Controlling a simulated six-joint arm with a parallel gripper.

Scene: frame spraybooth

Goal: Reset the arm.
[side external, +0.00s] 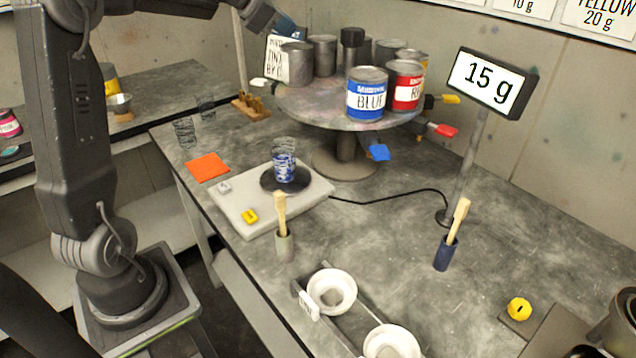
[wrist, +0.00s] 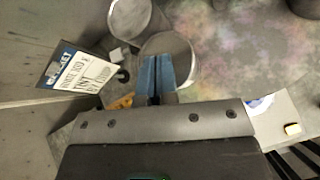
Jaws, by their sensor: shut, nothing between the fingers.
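My gripper (side external: 291,32) is up at the back of the bench, just above the grey cans on the round turntable (side external: 330,117). In the wrist view my gripper (wrist: 157,80) shows its two blue fingers pressed together with nothing between them. A plain grey can (wrist: 170,56) lies behind the fingertips in that view, and a second grey can (wrist: 136,20) is beside it. I cannot tell whether the fingers touch a can. A printed card (wrist: 76,80) stands to the left, and it also shows in the side view (side external: 275,64).
A blue paint can (side external: 366,95) and a red one (side external: 404,88) stand on the turntable's front. A scale (side external: 262,212) holds a clear cup with blue paint (side external: 285,167). A display (side external: 490,83) reads 15 g. The bench's middle right is mostly clear.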

